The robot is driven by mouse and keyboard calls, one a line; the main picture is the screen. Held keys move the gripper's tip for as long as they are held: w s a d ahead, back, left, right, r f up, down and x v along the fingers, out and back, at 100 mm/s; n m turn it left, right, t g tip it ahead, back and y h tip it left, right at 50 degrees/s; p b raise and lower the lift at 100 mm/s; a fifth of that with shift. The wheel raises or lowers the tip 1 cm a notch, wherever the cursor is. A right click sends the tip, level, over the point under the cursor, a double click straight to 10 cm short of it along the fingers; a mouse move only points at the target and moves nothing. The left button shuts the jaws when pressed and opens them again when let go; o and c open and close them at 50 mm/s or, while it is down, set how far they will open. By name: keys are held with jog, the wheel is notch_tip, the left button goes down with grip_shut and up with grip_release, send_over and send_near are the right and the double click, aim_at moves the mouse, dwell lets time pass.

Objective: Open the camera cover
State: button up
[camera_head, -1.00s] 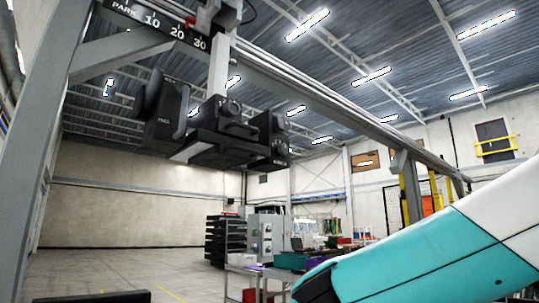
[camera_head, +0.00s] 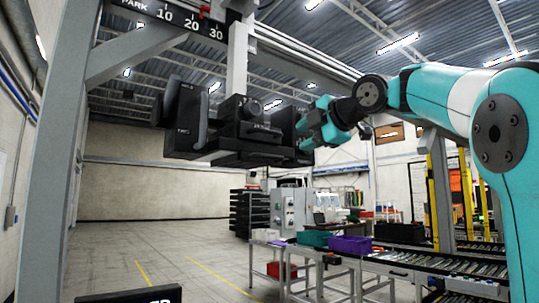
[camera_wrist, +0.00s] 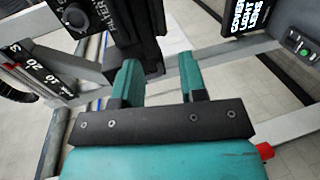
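A black camera unit (camera_head: 245,120) hangs on a pale post from the overhead beam. It has a left panel with a handle (camera_head: 186,115), a middle box with a round lens or knob, and a right part partly behind my gripper. My gripper (camera_head: 308,124) is at the right end of the unit. In the wrist view its two teal fingers (camera_wrist: 158,74) are apart with nothing between them. A black block marked FILTER with a knob (camera_wrist: 76,16) is just beyond the left finger; contact cannot be told. I cannot tell which part is the cover.
A black panel marked COVER LIGHT LENS (camera_wrist: 252,22) shows at right in the wrist view. The scale beam (camera_head: 175,18) runs overhead. A grey upright (camera_head: 55,160) stands at left. Tables with a purple crate (camera_head: 350,244) and a roller conveyor (camera_head: 440,262) are lower right.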

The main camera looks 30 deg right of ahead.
aim_at(271, 156)
jog(key=p+x, duration=0.5)
jog(key=x, duration=0.9)
jog(key=shift+w+f, duration=0.1)
jog(key=shift+w, duration=0.2)
grip_shut()
